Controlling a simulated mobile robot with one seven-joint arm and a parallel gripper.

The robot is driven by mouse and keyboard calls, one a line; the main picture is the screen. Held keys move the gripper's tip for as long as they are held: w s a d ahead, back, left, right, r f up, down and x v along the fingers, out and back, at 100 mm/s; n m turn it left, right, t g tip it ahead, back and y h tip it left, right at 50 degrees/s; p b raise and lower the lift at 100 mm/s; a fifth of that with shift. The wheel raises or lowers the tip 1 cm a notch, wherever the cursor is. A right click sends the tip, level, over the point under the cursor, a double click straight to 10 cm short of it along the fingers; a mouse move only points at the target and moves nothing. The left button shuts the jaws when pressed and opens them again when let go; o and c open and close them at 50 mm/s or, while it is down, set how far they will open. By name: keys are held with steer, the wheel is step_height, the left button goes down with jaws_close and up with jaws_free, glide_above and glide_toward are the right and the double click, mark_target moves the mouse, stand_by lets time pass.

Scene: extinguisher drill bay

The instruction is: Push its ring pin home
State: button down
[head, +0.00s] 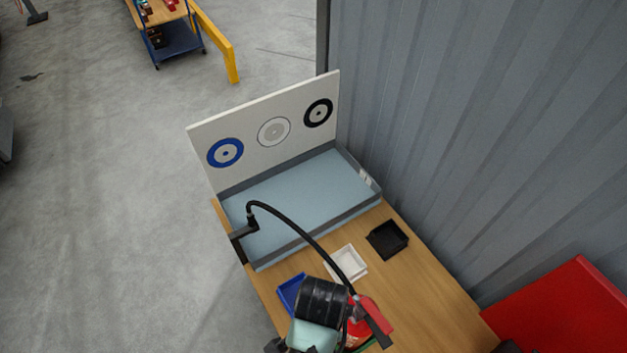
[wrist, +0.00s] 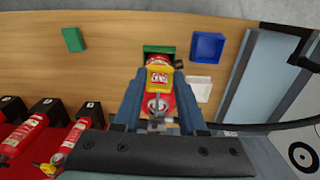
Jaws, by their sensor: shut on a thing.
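A red fire extinguisher (wrist: 160,78) with a yellow label is between the fingers of my gripper (wrist: 158,88) in the wrist view. The fingers are set wide, one on each side of it, and are shut on it. A small grey ring-shaped part (wrist: 158,103) shows near its head; I cannot tell whether this is the ring pin or how deep the pin sits. In the head view the extinguisher (head: 365,312) is partly hidden behind my arm.
Small blue (head: 291,293), white (head: 347,262) and black (head: 387,239) trays lie on the wooden bench (head: 415,285). A large grey-blue tray (head: 352,208) and a target board (head: 245,118) stand behind.

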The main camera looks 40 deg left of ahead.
mark_target(349, 317)
steer(key=shift+w+d, duration=0.45)
steer(key=shift+w, duration=0.6)
steer(key=shift+w+d, duration=0.4)
steer(key=shift+w, duration=0.65)
steer(key=shift+w+d, duration=0.45)
steer(key=shift+w, duration=0.6)
steer(key=shift+w, duration=0.1)
steer(key=shift+c, duration=1.9)
jaws_free()
